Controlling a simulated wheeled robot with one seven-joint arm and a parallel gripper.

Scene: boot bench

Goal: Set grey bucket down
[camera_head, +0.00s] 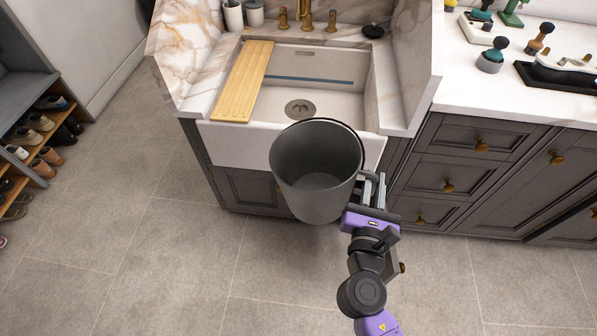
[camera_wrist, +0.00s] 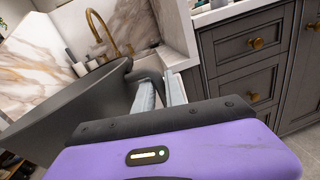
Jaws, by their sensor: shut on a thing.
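The grey bucket (camera_head: 322,190) hangs from my gripper (camera_head: 374,188) in front of the white sink. It is roughly upright, a little tilted, and its open top looks empty. My gripper is shut on a grey part at the bucket's right side, which looks like a handle. In the wrist view the bucket (camera_wrist: 60,115) fills the left side, and the gripper fingers (camera_wrist: 160,92) close on that grey part at its rim. The bucket hides part of the sink front and the cabinet door below.
The white sink (camera_head: 240,146) holds a wooden board (camera_head: 243,82) across its left side. Dark drawers (camera_head: 455,150) stand to the right, under a white counter (camera_head: 470,85) with brushes. A shoe rack (camera_head: 40,135) is at far left. The tiled floor (camera_head: 170,260) is clear.

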